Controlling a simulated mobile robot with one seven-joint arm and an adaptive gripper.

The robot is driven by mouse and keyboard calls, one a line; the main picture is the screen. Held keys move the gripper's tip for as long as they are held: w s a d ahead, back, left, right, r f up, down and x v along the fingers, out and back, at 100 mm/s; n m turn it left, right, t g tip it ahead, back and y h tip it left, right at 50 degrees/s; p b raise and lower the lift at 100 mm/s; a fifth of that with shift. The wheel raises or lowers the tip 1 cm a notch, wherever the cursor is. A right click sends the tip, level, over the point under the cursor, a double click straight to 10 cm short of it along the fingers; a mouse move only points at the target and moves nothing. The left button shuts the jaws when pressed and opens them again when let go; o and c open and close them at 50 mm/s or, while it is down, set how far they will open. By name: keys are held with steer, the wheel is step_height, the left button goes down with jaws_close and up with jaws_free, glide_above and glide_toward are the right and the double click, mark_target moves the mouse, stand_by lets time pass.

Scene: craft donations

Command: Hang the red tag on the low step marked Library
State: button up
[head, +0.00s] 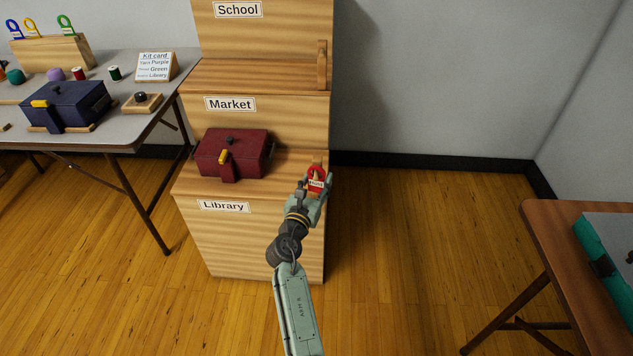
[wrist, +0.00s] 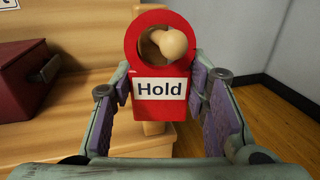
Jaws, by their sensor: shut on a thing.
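The red tag (head: 316,179) is marked "Hold" and has a round hole at its top. In the wrist view the red tag (wrist: 160,107) hangs upright between my fingers, and a wooden peg (wrist: 173,44) shows through its hole. My gripper (head: 312,196) is shut on the tag's sides, at the right end of the low step (head: 258,195) marked Library (head: 223,206). Whether the tag's ring rests on the peg I cannot tell. Most of the peg's post is hidden behind the tag.
A dark red box (head: 233,153) with a yellow latch stands on the low step, left of my gripper. The Market step (head: 255,76) rises behind, with its own wooden post (head: 322,65). A brown table (head: 560,230) stands at the right. Floor between is clear.

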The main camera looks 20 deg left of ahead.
steer(key=o, duration=0.9)
steer(key=s, duration=1.2)
steer(key=shift+d, duration=0.15)
